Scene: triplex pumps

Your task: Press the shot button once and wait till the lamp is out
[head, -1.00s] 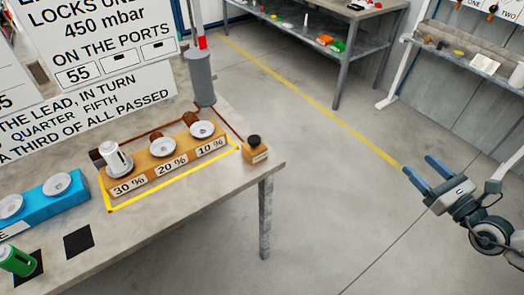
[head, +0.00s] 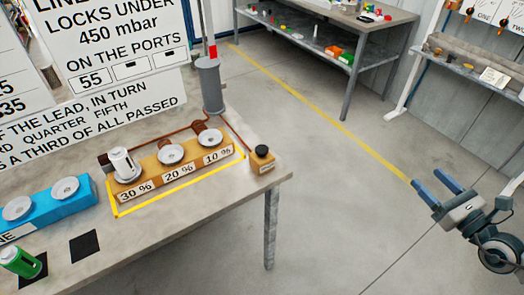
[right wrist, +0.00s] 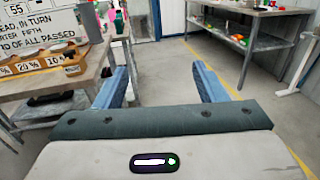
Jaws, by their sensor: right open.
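A small orange-brown box with a black round button (head: 262,151) on top stands near the right end of the table. It sits just right of the orange block (head: 150,186) marked 30 %, 20 % and 10 %. A grey cylinder (head: 210,86) with a red band (head: 212,50) on the pole above it stands behind; I cannot tell whether this is a lamp or is lit. My right gripper (head: 427,179) is open and empty, over the floor well right of the table and apart from the button. It also shows in the right wrist view (right wrist: 160,68). My left gripper is out of view.
A white canister (head: 124,163) stands on the 30 % plate; the other two plates are empty. A blue block (head: 50,203) and a green can (head: 20,261) are at the left. Open floor lies between the table (head: 200,225) and my right gripper. A bench (head: 375,22) stands behind.

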